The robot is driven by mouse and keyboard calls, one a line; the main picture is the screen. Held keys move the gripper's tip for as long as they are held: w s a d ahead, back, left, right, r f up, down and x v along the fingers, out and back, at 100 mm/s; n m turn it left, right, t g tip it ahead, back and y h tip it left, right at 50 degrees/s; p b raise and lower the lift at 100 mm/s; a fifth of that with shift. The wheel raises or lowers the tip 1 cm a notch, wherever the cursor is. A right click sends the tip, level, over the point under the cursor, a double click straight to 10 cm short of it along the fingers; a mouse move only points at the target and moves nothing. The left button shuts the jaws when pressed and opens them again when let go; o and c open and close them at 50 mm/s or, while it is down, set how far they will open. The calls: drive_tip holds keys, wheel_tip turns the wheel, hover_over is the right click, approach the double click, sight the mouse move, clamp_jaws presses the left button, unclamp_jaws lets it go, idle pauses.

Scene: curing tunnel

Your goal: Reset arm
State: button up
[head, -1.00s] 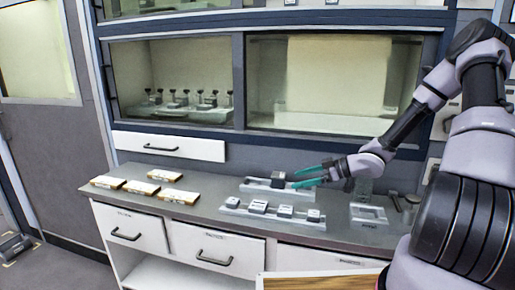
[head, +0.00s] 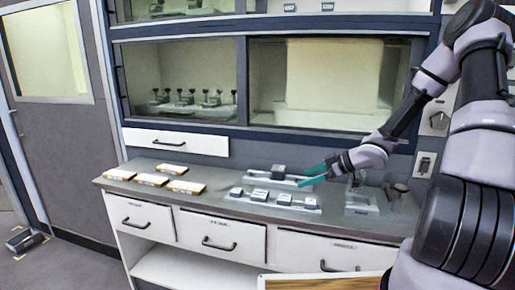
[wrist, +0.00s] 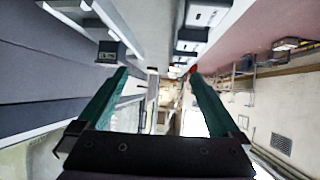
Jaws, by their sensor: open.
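My gripper (head: 312,175) has green fingers and hangs over the right part of the grey counter (head: 225,190), close to a dark block (head: 278,170) on a light tray. In the wrist view my gripper (wrist: 157,75) shows its two green fingers spread apart with nothing between them. My arm comes in from the right and bends down to the counter. Whether a fingertip touches the dark block cannot be told from the head view.
A light rack (head: 233,197) with several small grey blocks lies along the counter's front. Several flat yellowish packs (head: 150,180) lie at the left. A clear-walled holder (head: 360,203) stands right of my gripper. Glass-fronted cabinets (head: 180,85) rise behind. The counter's middle left is clear.

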drive_tip(key=w+d+r+m+t+h, duration=0.3)
drive_tip(key=d+r+m+h, duration=0.1)
drive_tip(key=d+r+h, duration=0.4)
drive_tip(key=s+d+r+m+h, duration=0.35)
drive_tip(key=d+r+m, duration=0.2)
drive_tip(key=r, duration=0.45)
drive_tip(key=s+a+r+m+y, duration=0.1)
drive_tip(key=s+r, duration=0.3)
drive_tip(key=s, duration=0.4)
drive_tip(key=s+a+r+m+y, duration=0.1)
drive_tip(key=s+a+r+m, duration=0.2)
drive_tip(key=s, duration=0.5)
drive_tip(key=s+a+r+m+y, duration=0.1)
drive_tip(key=s+a+r+m, duration=0.1)
drive_tip(key=s+r+m, duration=0.2)
drive_tip(key=s+r, duration=0.2)
drive_tip(key=s, duration=0.2)
drive_tip(key=shift+s+a+r+g, duration=0.2)
drive_tip(key=shift+a+r+g, duration=0.1)
